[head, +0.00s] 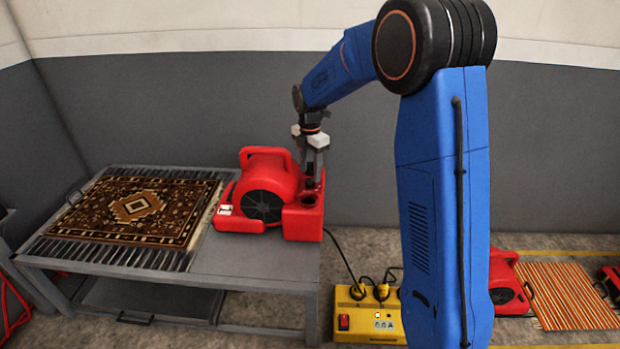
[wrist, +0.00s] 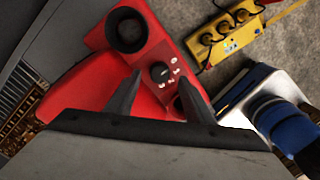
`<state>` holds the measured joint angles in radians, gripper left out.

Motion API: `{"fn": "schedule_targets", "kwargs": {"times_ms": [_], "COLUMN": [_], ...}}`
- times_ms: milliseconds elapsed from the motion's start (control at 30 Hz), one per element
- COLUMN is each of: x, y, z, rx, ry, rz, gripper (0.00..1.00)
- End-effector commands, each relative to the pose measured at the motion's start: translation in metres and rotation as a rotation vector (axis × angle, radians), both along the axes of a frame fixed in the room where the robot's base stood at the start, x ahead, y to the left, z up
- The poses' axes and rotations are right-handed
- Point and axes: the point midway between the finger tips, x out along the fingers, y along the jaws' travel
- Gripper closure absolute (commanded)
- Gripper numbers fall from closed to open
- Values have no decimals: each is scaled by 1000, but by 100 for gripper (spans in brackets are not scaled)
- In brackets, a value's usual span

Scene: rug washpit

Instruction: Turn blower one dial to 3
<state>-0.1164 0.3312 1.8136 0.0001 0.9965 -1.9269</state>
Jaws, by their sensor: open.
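The red blower (head: 268,190) stands on the grey table beside the rug. In the wrist view its red top (wrist: 150,45) carries a black dial (wrist: 160,72) with small white marks around it. My gripper (head: 314,182) is over the right end of the blower, pointing down. In the wrist view my gripper (wrist: 160,85) has its two fingers apart, one on each side of the dial as seen from above. I cannot tell how far above the dial the fingertips are. The dial's pointer setting is too small to read.
A patterned rug (head: 135,207) lies on the slatted part of the table (head: 270,262). A yellow power box (head: 368,315) with plugged cables stands on the floor right of the table. Another red blower (head: 508,285) and a striped rug (head: 567,295) are at the far right.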

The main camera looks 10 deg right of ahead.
Motion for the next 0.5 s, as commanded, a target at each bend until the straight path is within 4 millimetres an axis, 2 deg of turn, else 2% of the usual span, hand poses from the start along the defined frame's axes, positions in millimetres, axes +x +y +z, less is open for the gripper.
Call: {"fn": "schedule_targets", "kwargs": {"times_ms": [200, 500], "x": [0, 0], "y": [0, 0], "z": [-26, -34], "rx": [0, 0], "ry": [2, 0], "rz": [0, 0], "gripper": [52, 52]}}
